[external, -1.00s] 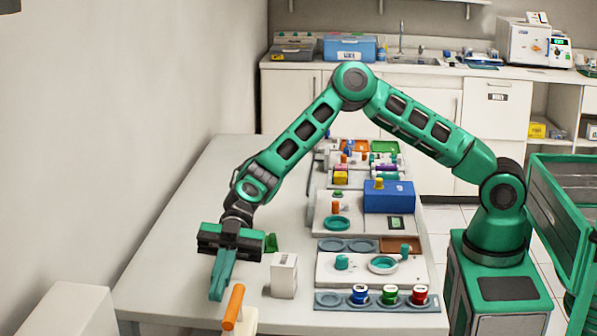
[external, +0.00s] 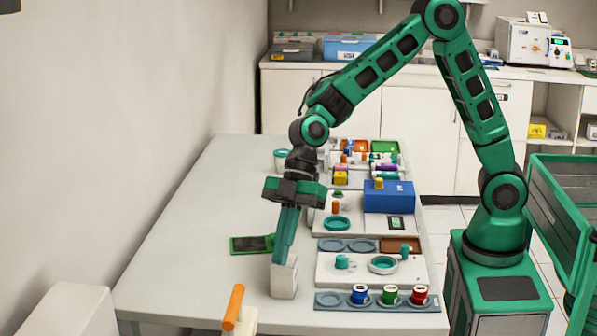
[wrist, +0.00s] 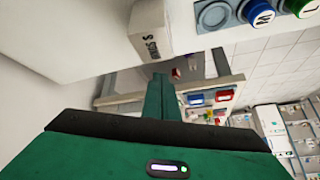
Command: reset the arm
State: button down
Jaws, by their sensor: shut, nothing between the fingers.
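My arm is bent high over the table, with its elbow near the top of the external view. My gripper (external: 281,258) points down with its fingers together and nothing between them. In the external view the fingertips overlap the top of a small white box (external: 284,281); I cannot tell whether they touch it. In the wrist view the closed green fingers (wrist: 161,98) reach forward, with the labelled white box (wrist: 150,32) beyond and apart in the picture.
Right of the box is a rack (external: 330,300) with blue, green and red capped jars. White trays and a blue box (external: 390,197) stand behind it. A dark green-edged mat (external: 252,244) lies to the left. An orange-handled object (external: 233,306) is at the front edge. The table's left side is clear.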

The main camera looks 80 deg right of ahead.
jog(key=s+d+r+m+t+h, duration=0.15)
jog(key=s+d+m, duration=0.25)
jog(key=s+d, duration=0.4)
jog(key=s+d+r+m+h, duration=0.3)
jog(key=s+d+m, duration=0.15)
jog(key=d, duration=0.55)
jog(key=s+d+r+m+t+h, duration=0.15)
jog(key=s+d+m, duration=0.25)
jog(key=s+d, duration=0.4)
jog(key=s+d+f+m+g, duration=0.1)
jog(key=s+d+m+g, duration=0.4)
jog(key=s+d, duration=0.7)
jog(key=s+m, duration=0.1)
jog(key=s, duration=0.3)
jog(key=shift+s+d+f, duration=0.2)
jog(key=shift+d+f, duration=0.05)
jog(key=shift+m, duration=0.25)
jog(key=shift+w+f+h, duration=0.25)
jog(key=shift+w+h, duration=0.05)
jog(key=shift+w, duration=0.35)
